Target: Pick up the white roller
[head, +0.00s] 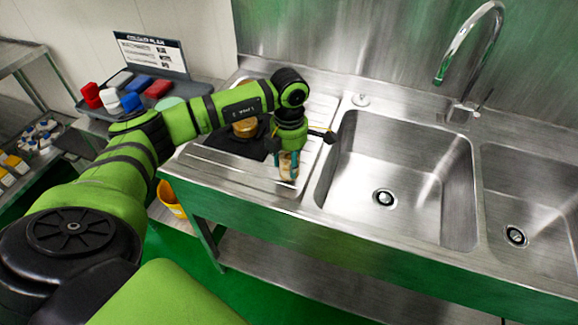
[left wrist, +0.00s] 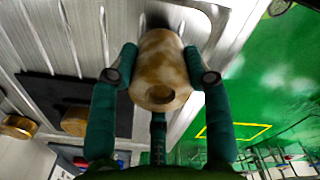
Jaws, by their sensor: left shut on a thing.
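The white roller, stained with brown patches, shows in the left wrist view (left wrist: 160,62) with a round hole in its near end. My left gripper (left wrist: 163,70) is shut on it, with teal fingers on both sides. In the head view, the gripper (head: 288,160) holds the roller (head: 289,173) over the front of the steel drainboard, left of the sink. The fingers partly hide the roller there. I cannot tell whether its lower end touches the steel. My right gripper is not in view.
A black mat (head: 212,152) with a brown round piece (head: 245,128) lies on the drainboard behind my arm. A sink basin (head: 350,185) and faucet (head: 468,60) stand to the right. At the back left, a grey tray (head: 180,92) holds red, white and blue items.

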